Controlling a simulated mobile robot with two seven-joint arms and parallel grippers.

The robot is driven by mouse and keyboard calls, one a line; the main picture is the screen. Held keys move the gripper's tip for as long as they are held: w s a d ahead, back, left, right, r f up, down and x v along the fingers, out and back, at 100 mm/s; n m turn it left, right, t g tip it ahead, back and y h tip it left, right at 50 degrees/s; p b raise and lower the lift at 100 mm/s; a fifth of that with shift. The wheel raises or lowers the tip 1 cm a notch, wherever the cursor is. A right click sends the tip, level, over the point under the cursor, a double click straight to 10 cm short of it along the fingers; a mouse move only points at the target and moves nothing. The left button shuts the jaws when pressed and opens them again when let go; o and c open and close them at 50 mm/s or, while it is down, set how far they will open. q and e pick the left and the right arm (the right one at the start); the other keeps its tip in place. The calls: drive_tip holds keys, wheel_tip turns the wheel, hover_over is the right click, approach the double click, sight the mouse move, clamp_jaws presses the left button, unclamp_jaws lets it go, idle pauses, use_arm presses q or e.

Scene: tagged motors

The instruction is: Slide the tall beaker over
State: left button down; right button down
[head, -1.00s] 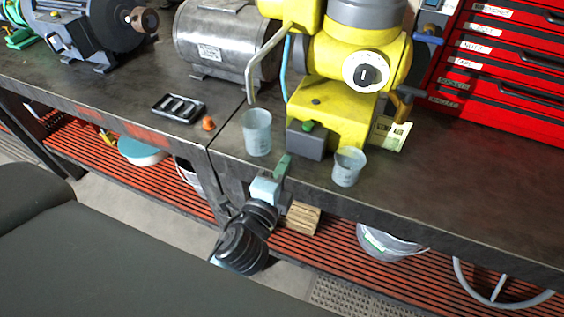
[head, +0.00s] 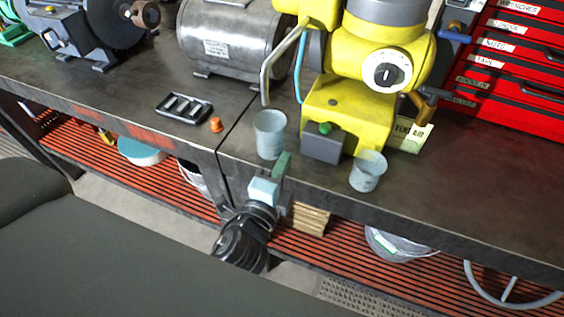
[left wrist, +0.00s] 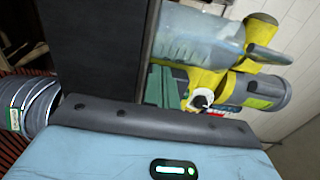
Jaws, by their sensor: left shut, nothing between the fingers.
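The tall beaker (head: 269,135), translucent pale blue, stands upright near the bench's front edge, left of the grey block at the yellow machine's foot. A shorter beaker (head: 368,171) stands to the right, also near the edge. My left gripper (head: 283,164) has its green fingers shut and empty. It is at the bench edge, just in front and slightly right of the tall beaker; I cannot tell whether they touch. In the left wrist view, a translucent beaker (left wrist: 195,38) shows close beyond the green fingers (left wrist: 160,86). My right gripper is out of view.
The yellow machine (head: 345,110) stands behind the beakers. A black tray (head: 184,107), an orange cap (head: 215,125) and a grey motor (head: 228,40) lie to the left. A red tool chest (head: 515,65) is at the back right. The bench right of the short beaker is clear.

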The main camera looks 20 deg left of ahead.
use_arm(q)
drive_tip(key=shift+w+a+r+p, duration=0.2)
drive_tip(key=shift+a+p, duration=0.25)
drive_tip(key=shift+a, duration=0.2)
drive_tip(key=shift+w+a, duration=0.1)
drive_tip(key=shift+a, duration=0.25)
drive_tip(key=shift+f, duration=0.2)
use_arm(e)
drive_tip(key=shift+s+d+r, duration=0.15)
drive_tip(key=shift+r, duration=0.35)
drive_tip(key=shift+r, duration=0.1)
